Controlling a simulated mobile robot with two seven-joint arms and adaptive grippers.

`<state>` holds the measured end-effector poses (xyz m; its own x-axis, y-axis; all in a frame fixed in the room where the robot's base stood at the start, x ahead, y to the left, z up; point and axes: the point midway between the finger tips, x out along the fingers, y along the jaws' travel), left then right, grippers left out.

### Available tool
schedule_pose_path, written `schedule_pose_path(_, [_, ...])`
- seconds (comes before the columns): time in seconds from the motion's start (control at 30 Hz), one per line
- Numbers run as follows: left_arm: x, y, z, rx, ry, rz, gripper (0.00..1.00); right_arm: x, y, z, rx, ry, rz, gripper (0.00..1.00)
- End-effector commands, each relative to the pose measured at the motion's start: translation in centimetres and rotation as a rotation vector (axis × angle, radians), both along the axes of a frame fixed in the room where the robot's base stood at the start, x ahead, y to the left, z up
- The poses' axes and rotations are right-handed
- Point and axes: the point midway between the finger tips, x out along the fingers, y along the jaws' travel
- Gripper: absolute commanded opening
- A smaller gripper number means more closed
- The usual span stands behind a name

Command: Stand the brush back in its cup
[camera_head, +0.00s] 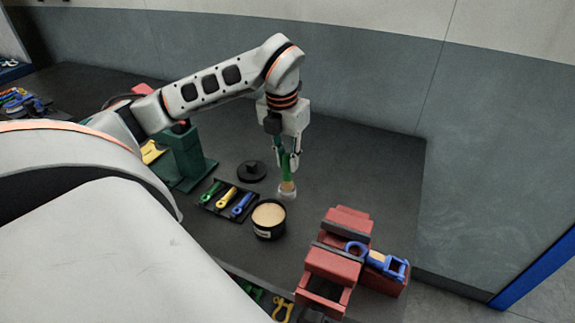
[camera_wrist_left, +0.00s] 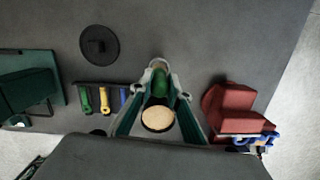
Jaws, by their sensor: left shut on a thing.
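My left gripper (camera_head: 288,164) is shut on the green handle of the brush (camera_head: 287,173). The brush hangs close to upright, with a tan part below the handle and a pale lower end (camera_head: 287,193). I cannot tell whether this pale end is bristles or a small cup around them, nor whether it touches the table. In the left wrist view the green handle (camera_wrist_left: 158,86) shows between the fingers, with a pale rim beyond it. A round black tin (camera_head: 268,232) with tan contents stands just left of and nearer than the brush. My right gripper is not in view.
A black tray (camera_head: 216,209) holds green, yellow and blue tools. A black round lid (camera_head: 252,171) lies behind it. The table's back right is clear.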

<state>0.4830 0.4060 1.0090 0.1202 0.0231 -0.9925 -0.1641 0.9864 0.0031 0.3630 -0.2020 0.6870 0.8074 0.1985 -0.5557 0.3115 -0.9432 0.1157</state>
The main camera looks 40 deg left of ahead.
Motion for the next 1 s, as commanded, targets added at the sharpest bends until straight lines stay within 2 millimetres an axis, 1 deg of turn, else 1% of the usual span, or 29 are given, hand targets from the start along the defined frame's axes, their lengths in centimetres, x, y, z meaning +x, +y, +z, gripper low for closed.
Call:
schedule_pose_path(0.03, [-0.1, -0.1, -0.9, -0.002, 0.006, -0.001, 0.00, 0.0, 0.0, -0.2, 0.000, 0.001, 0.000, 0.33])
schedule_pose_path(0.1, [-0.1, -0.1, -1.8, -0.002, 0.006, -0.001, 0.00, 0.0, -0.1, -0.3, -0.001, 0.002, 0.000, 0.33])
schedule_pose_path(0.2, [-0.1, 0.0, -2.5, 0.000, 0.003, -0.001, 0.00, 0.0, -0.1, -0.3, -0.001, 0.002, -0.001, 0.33])
schedule_pose_path(0.63, [-0.1, 0.0, -3.0, 0.001, 0.002, -0.001, 0.00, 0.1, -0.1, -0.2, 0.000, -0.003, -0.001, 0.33])
schedule_pose_path(0.67, [0.0, 0.0, -3.0, 0.001, 0.002, -0.001, 0.22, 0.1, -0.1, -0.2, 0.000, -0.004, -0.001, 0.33])
schedule_pose_path(0.7, [0.0, 0.0, -3.0, 0.001, 0.002, -0.001, 0.33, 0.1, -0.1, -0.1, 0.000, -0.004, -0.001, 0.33])
schedule_pose_path(0.73, [0.0, 0.0, -3.0, 0.001, 0.002, -0.001, 0.34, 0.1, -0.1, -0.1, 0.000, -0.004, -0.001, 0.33])
schedule_pose_path(1.0, [0.0, 0.0, -3.0, 0.000, 0.002, -0.001, 0.34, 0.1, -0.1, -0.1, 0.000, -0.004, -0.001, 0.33])
